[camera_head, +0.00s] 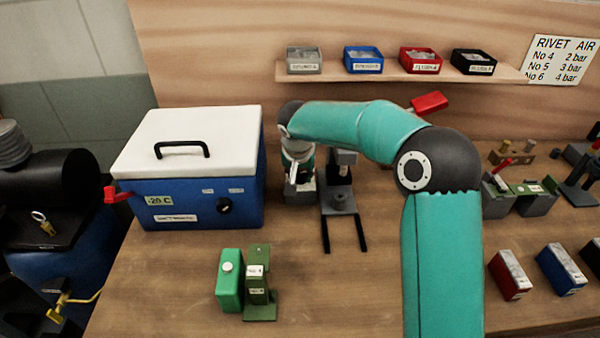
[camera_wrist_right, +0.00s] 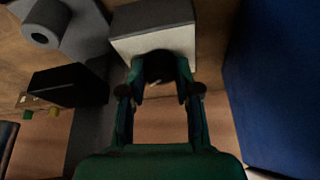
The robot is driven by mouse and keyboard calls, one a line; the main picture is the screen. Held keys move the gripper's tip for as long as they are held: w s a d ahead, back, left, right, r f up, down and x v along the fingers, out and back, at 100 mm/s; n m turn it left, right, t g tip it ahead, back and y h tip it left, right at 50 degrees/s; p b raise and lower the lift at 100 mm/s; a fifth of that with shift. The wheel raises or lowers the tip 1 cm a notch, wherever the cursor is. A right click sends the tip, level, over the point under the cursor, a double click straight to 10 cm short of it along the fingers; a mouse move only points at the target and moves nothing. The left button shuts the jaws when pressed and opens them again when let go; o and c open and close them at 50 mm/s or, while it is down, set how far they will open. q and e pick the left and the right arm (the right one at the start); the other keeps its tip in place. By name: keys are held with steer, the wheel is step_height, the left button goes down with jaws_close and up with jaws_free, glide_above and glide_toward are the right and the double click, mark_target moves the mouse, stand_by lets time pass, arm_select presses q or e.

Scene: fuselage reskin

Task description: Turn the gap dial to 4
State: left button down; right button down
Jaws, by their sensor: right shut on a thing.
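My right gripper (camera_head: 298,172) reaches down beside the cooler, at the left end of the teal arm. In the right wrist view my right gripper (camera_wrist_right: 159,84) has its green fingers closed on either side of a round black dial (camera_wrist_right: 159,66). A small pale mark shows on the dial's near edge. The dial sits against a pale grey block (camera_wrist_right: 155,30), which also shows under the gripper in the head view (camera_head: 301,197). The numbers around the dial cannot be read, so its setting is unclear. The left gripper is out of view.
A blue cooler (camera_head: 190,190) with a white lid stands close left of the right gripper. A grey stand (camera_head: 341,201) with two dark prongs is close right. A green bottle and block (camera_head: 258,272) sit in front. A shelf (camera_head: 390,75) with small bins hangs behind.

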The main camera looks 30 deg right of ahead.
steer(key=shift+w+f+m+b, duration=0.15)
steer(key=shift+m+b, duration=0.35)
steer(key=shift+b, duration=0.3)
steer(key=shift+r, duration=0.2)
steer(key=c, duration=0.8)
jaws_free()
steer(key=v, duration=1.2)
steer(key=shift+w+a, duration=0.1)
steer(key=shift+a, duration=0.05)
steer(key=shift+f, duration=0.1)
